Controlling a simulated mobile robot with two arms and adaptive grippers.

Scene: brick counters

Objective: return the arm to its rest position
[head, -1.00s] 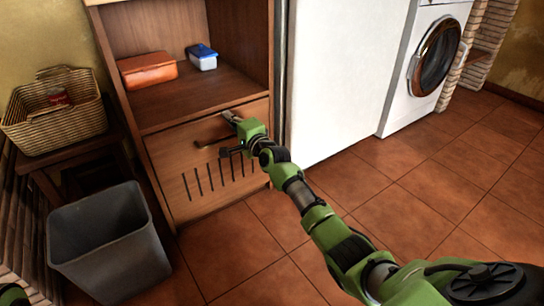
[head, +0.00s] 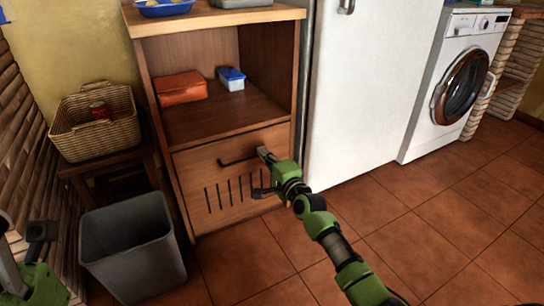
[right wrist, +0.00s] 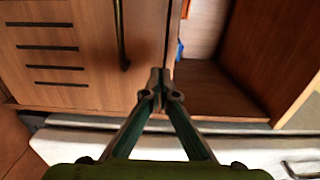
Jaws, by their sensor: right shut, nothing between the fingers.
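My right gripper (head: 262,152) is shut and empty in front of the wooden cabinet's lower front panel (head: 262,185). Its tips are close to the right end of the dark bar handle (head: 236,161); I cannot tell whether they touch. In the right wrist view the closed fingertips (right wrist: 158,78) show beside the handle (right wrist: 121,40), with nothing between them. The right arm is stretched forward from the lower right of the head view. Part of my left gripper (head: 38,238) shows at the lower left edge, cut off, and its jaws are unclear.
The cabinet's open shelf holds an orange-brown box (head: 181,88) and a blue-lidded container (head: 231,78). A grey bin (head: 130,245) and a wicker basket (head: 95,125) on a small wooden table stand left. A white fridge (head: 365,90) and washer (head: 455,75) stand right. Tiled floor is clear at right.

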